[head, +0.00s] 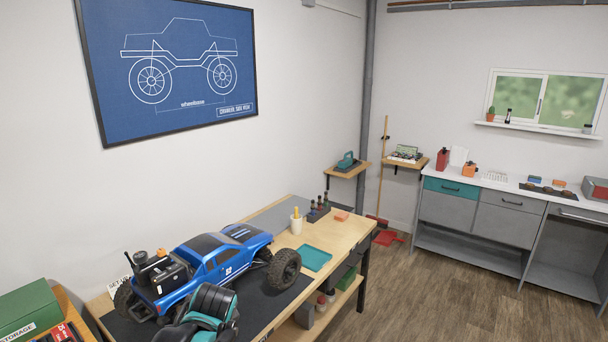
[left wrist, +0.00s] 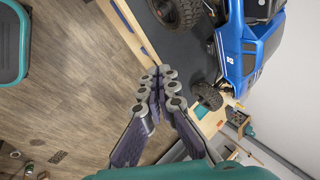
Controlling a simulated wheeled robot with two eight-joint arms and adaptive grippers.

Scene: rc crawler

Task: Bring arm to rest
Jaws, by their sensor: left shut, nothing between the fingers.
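My left gripper (left wrist: 160,76) is shut and empty in the left wrist view, its fingertips together. It appears over the front edge of the workbench, with wood floor below on the left. The blue RC crawler truck (head: 225,258) stands on a dark mat (head: 285,298) on the workbench (head: 335,230). The truck also shows at the upper right of the left wrist view (left wrist: 235,55), apart from the fingers. In the head view my black and teal left arm shows at the bottom, in front of the truck; its fingertips cannot be made out there. My right gripper is not in view.
A teal tray (head: 314,259), a cup (head: 296,223) and a bottle rack (head: 317,213) stand right of the truck. A green storage box (head: 28,309) is at the lower left. A grey counter (head: 505,222) lines the far wall. Wood floor (head: 440,290) is open between.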

